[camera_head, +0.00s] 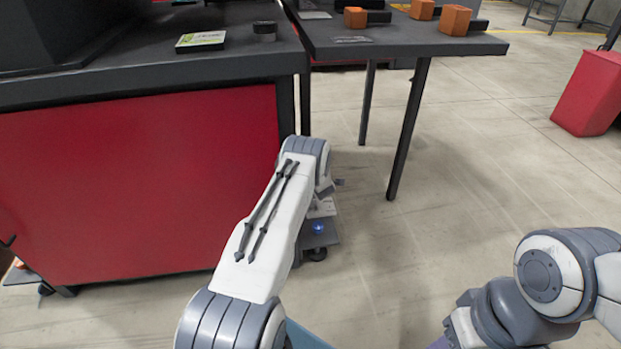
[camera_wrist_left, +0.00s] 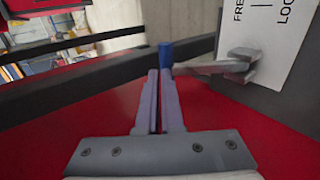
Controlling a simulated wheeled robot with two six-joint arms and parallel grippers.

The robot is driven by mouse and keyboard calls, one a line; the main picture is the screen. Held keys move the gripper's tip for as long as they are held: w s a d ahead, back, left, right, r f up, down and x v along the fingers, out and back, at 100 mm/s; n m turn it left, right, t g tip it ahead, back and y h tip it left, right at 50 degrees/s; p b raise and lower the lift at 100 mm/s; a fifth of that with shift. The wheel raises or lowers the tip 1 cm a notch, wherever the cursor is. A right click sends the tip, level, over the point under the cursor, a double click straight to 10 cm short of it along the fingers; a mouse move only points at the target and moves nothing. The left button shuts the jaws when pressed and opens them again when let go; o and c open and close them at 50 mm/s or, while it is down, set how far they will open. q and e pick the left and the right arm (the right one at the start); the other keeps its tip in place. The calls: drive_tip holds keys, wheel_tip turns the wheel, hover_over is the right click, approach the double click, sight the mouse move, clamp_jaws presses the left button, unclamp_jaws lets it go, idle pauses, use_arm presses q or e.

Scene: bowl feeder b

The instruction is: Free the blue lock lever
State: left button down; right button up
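The blue end of the lock lever (camera_wrist_left: 165,52) shows in the left wrist view, just beyond my left gripper's fingertips. The lever's grey arm (camera_wrist_left: 205,69) runs right from it to a grey bracket (camera_wrist_left: 241,64) beside a white label (camera_wrist_left: 272,30) with partly cut-off lettering reading "FRE" and "LOC". My left gripper (camera_wrist_left: 160,73) has its two fingers close together with only a thin gap. The blue end lines up with the right fingertip; I cannot tell whether they touch. In the head view, the lever and my left gripper are hidden, and my right gripper is out of frame.
A red-sided cabinet (camera_head: 140,185) with a dark top stands at left. A dark table (camera_head: 400,40) bearing orange blocks (camera_head: 455,20) adjoins it. A red bin (camera_head: 590,92) stands at far right. The floor between is clear. A dark rail (camera_wrist_left: 70,88) crosses the wrist view.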

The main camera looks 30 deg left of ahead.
use_arm(q)
drive_tip(key=w+a+r+p+v, duration=0.1)
drive_tip(key=r+p+v, duration=0.1)
drive_tip(key=p+v, duration=0.7)
drive_tip(key=v, duration=0.4)
drive_tip(key=shift+r, duration=0.45)
drive_tip(key=shift+s+d, duration=0.1)
drive_tip(key=shift+s, duration=0.05)
